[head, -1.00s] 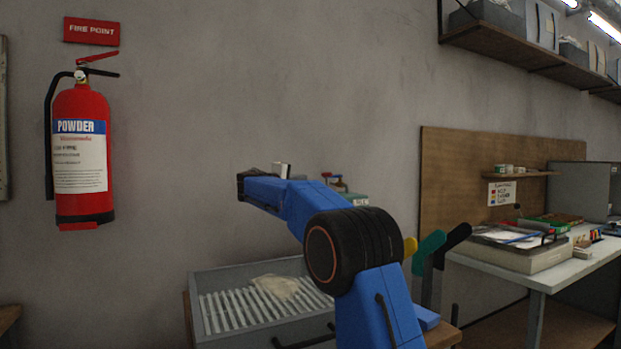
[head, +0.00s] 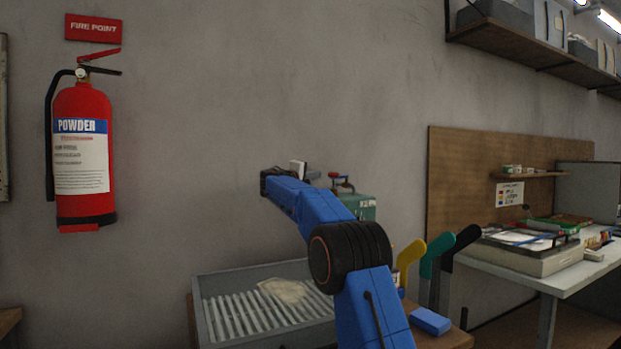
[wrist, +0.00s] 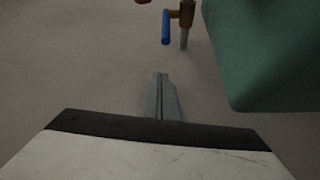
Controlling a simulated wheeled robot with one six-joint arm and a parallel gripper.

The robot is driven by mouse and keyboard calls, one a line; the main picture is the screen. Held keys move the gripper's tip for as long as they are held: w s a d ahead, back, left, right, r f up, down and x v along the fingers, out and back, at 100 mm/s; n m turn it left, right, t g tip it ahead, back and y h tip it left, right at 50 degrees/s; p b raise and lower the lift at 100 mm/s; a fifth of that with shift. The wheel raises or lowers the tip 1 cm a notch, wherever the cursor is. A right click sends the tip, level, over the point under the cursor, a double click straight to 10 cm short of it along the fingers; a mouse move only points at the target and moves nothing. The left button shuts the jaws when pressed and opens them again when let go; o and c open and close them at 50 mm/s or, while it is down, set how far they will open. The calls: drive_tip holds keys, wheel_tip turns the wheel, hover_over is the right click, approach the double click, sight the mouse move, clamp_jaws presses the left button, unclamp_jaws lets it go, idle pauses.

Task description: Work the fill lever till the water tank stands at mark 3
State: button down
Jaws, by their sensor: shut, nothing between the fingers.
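A green tank-like box (head: 362,206) stands behind my arm against the wall in the head view, with red-handled fittings (head: 340,181) on top. The wrist view shows a smooth green body (wrist: 262,55) at upper right. Beside it is a brass fitting (wrist: 186,14) with a blue lever (wrist: 166,27) hanging down. A bit of red (wrist: 142,2) shows at the top edge. I cannot tell which handle is the fill lever. No level or mark is readable. My gripper (wrist: 161,77) is shut and empty, below and apart from the blue lever; the arm hides its fingers in the head view.
A grey ribbed tray (head: 225,318) holding a pale cloth item (head: 285,292) lies below my arm. A cluttered bench (head: 560,277) is farther right.

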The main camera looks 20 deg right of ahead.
drive_tip(key=shift+s+d+f, duration=0.1)
drive_tip(key=shift+s+d, duration=0.2)
drive_tip(key=shift+s, duration=0.25)
drive_tip(key=shift+s+d+f, duration=0.15)
drive_tip(key=shift+s+d, duration=0.1)
drive_tip(key=shift+s, duration=0.35)
drive_tip(key=shift+s+d+f, duration=0.1)
drive_tip(key=shift+s+d, duration=0.2)
drive_tip(key=shift+s, duration=0.25)
drive_tip(key=shift+s, duration=0.65)
